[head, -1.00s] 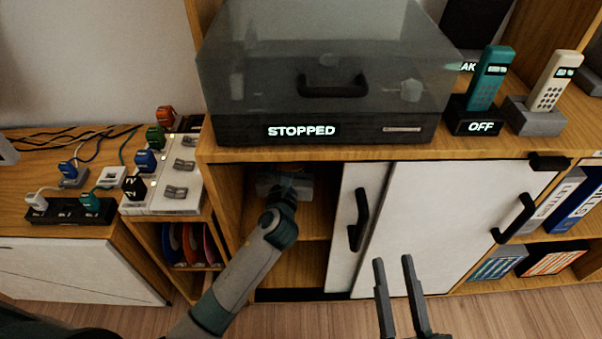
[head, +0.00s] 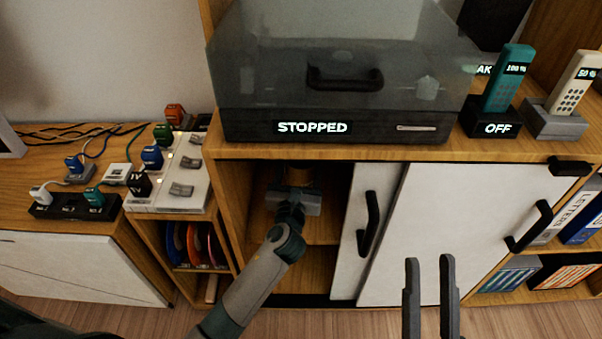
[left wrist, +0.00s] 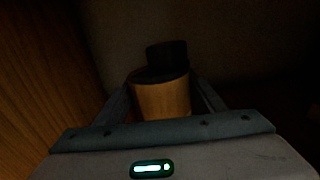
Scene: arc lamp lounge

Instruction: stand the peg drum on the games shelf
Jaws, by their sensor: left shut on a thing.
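The wooden cylinder with a dark top, which looks like the peg drum, shows in the left wrist view (left wrist: 162,98). My left gripper (head: 297,184) is inside the open left part of the cabinet and shut on it. In the head view only a bit of the drum (head: 297,176) shows past the gripper, in dim light. My right gripper (head: 429,262) is open and empty in front of the white sliding doors. No shelf is labelled as the games shelf; flat patterned boxes (head: 556,268) lie on the low shelf at right.
White sliding doors (head: 460,225) with black handles (head: 368,224) bound the opening on the right. A wooden shelf board (head: 318,232) crosses the cabinet inside. A smoky-lidded player (head: 335,75) stands on top. Binders (head: 572,210) fill the upper right shelf.

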